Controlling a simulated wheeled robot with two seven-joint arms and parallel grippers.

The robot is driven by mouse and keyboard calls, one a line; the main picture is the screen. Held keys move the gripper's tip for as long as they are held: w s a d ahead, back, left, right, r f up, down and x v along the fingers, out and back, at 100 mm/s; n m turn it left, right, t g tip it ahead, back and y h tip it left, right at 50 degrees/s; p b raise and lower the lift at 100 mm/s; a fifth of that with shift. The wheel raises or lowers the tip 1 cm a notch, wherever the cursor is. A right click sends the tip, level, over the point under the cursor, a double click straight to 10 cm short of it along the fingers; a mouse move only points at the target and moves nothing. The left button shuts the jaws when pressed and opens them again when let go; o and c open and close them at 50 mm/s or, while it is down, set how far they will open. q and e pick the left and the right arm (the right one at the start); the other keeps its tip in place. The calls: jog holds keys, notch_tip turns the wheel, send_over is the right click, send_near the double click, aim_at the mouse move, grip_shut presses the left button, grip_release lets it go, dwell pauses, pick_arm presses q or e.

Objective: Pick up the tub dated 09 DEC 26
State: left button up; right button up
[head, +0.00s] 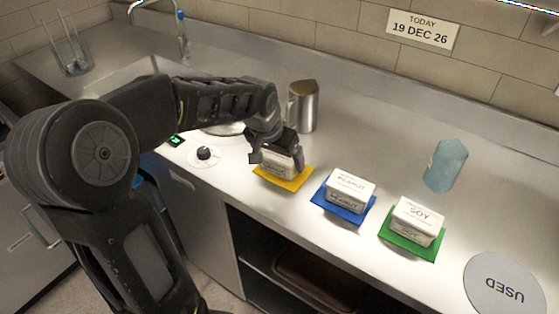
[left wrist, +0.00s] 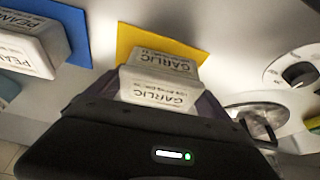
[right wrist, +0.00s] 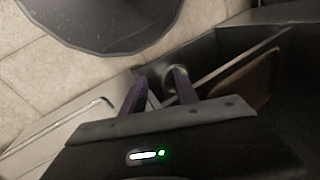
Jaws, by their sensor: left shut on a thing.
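My left gripper (head: 277,155) is shut on the white GARLIC tub (head: 277,170), over the yellow mat (head: 291,184). In the left wrist view the GARLIC tub (left wrist: 160,88) sits between the fingers, in front of the yellow mat (left wrist: 128,36); I cannot tell whether it is clear of the mat. A PEANUT tub (head: 348,192) sits on a blue mat (head: 342,216), and a SOY tub (head: 417,222) on a green mat (head: 408,247). Their dates are too small to read. My right gripper (right wrist: 160,90) is open and empty in the right wrist view, low beside the counter.
A sign (head: 421,29) on the wall reads TODAY 19 DEC 26. A round USED disc (head: 503,285) lies at the right front. A metal jug (head: 303,107) stands behind my left gripper, and a bluish translucent container (head: 446,165) stands at the right. The back of the counter is clear.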

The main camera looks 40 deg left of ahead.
pick_arm(q)
jog(key=c, duration=0.3)
jog(key=shift+c, duration=0.2)
notch_tip(320, 180, up, 10)
jog(key=shift+r, duration=0.1)
dwell(0.8)
